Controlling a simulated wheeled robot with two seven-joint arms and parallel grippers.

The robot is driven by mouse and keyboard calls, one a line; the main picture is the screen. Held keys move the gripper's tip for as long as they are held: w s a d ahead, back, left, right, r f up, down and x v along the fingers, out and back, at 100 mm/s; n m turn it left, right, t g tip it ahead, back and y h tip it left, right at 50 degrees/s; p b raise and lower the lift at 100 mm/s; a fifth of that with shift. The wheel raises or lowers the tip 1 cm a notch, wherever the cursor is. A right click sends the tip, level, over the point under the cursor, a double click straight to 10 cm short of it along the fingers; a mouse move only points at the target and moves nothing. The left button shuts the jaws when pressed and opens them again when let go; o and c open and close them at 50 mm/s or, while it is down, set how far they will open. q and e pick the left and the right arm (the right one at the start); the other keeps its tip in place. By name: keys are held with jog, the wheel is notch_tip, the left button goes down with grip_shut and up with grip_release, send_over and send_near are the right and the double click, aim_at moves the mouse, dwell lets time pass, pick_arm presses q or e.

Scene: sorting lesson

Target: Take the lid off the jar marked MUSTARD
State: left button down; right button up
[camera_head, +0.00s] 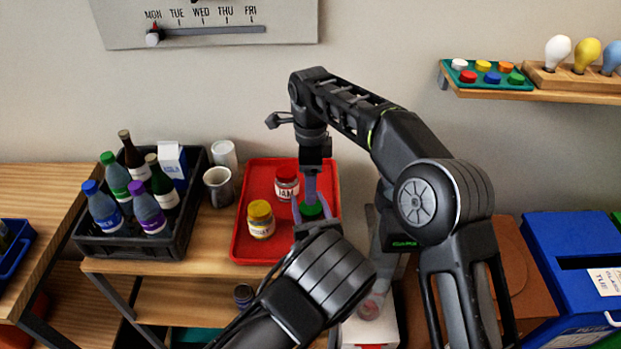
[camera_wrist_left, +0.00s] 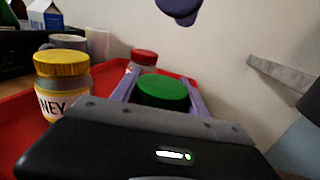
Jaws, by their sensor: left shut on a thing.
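A jar with a green lid (camera_head: 312,211) stands at the right side of the red tray (camera_head: 243,247); its body and label are hidden. My left gripper (camera_wrist_left: 165,84) is shut on this green-lidded jar, one purple finger on each side. My right gripper (camera_head: 311,188) points down just above the green lid. Only a bit of its purple fingertips (camera_wrist_left: 180,10) shows in the left wrist view, apart from the lid; its opening is unclear. A red-lidded jar (camera_head: 286,184) marked JAM stands behind. A yellow-lidded jar (camera_head: 261,220) stands to the left, its label ending in NEY.
A black crate (camera_head: 179,243) of bottles and a carton stands left of the tray, with a mug (camera_head: 218,187) and a white cup (camera_head: 224,154) between. A blue box (camera_head: 572,240) is at the far right. The tray's front left is clear.

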aim_at(311, 207)
notch_tip(311, 207, down, 8)
jog(key=shift+r, duration=0.25)
jog(key=shift+c, duration=0.3)
jog(key=c, duration=1.4)
jog(key=n, duration=0.6)
jog(key=shift+n, duration=0.4)
jog(key=o, duration=1.5)
jog(key=shift+r, duration=0.1)
jog(key=shift+r, duration=2.25)
